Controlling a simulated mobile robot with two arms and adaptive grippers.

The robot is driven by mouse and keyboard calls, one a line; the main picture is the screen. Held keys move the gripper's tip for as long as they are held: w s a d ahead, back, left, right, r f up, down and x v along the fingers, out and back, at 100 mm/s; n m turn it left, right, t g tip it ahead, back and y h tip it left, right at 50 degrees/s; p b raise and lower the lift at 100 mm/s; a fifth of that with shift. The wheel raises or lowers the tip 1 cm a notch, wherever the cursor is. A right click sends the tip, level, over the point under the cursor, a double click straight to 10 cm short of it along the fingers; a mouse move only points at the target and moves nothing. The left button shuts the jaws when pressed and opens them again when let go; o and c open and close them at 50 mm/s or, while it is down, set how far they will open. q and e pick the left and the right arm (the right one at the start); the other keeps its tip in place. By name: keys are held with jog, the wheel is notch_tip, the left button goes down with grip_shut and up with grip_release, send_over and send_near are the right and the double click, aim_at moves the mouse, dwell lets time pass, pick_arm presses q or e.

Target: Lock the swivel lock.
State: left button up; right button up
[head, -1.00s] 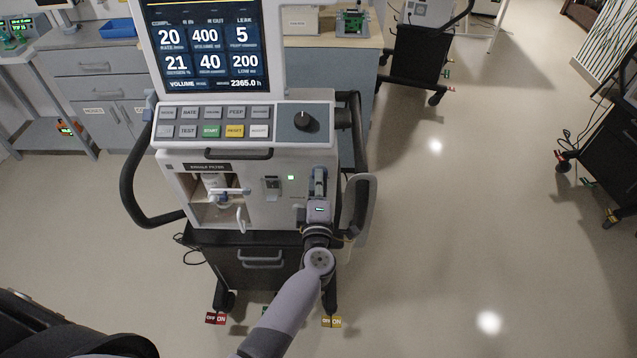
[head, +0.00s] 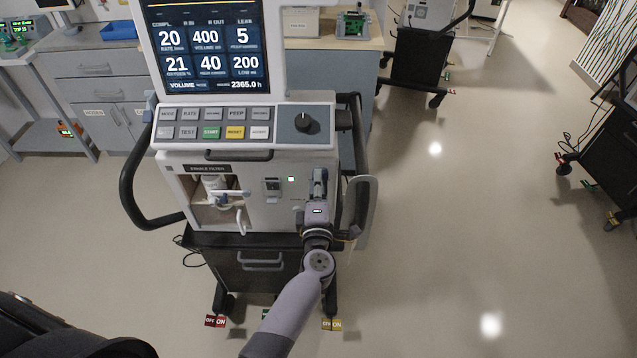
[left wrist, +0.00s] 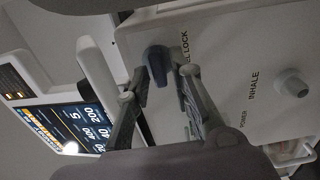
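The swivel lock (left wrist: 157,65) is a blue-grey knob on the white ventilator front, beside a partly hidden label ending in "EL LOCK". In the left wrist view, my left gripper (left wrist: 164,78) has its two fingers apart, with the knob showing at the gap between the tips. I cannot tell whether either finger touches it. In the head view, my left gripper (head: 319,186) is up against the lower right of the ventilator (head: 255,215) front and hides the lock. My right gripper is not in view.
The ventilator's side handle (head: 362,205) is close to the right of my gripper. An inhale port (left wrist: 292,84) sticks out of the panel. A filter bay (head: 212,200) is at its left. A cart (head: 418,58) stands behind, with open floor at right.

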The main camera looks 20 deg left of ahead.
pick_arm(q)
jog(key=shift+o, duration=0.7)
jog(key=shift+r, duration=0.1)
